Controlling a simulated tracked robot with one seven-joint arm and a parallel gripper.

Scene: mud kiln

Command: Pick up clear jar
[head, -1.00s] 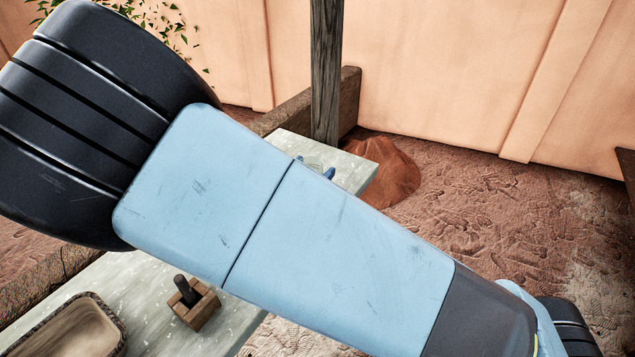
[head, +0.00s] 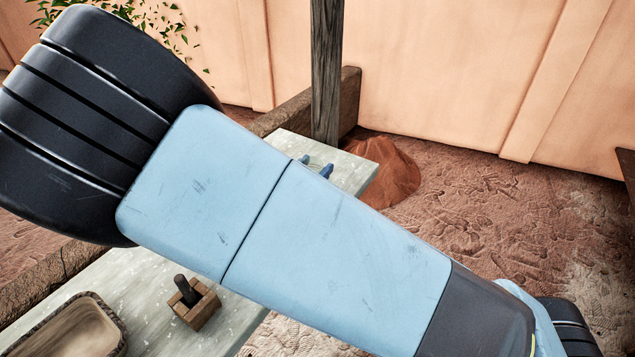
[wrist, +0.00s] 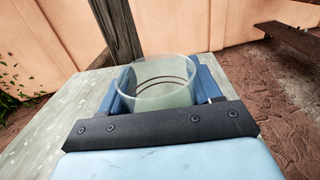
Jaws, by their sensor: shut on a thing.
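The clear jar (wrist: 166,84) is a see-through, round, open-topped vessel with a pale green tint in the wrist view. My gripper (wrist: 166,90) has a blue finger on each side of the jar and is shut on it. The jar looks upright at the far end of the pale worktop (wrist: 62,112); I cannot tell whether its base touches the surface. In the head view my arm hides most of the jar, and only the blue fingertips (head: 317,167) of my gripper show above the arm, over the worktop (head: 358,173).
A wooden block with a dark peg (head: 192,303) and a wooden trough (head: 75,335) stand on the near worktop. A wooden post (head: 326,75) rises behind the far end. A reddish mound (head: 388,172) lies beyond it. A bench (wrist: 290,38) is at right.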

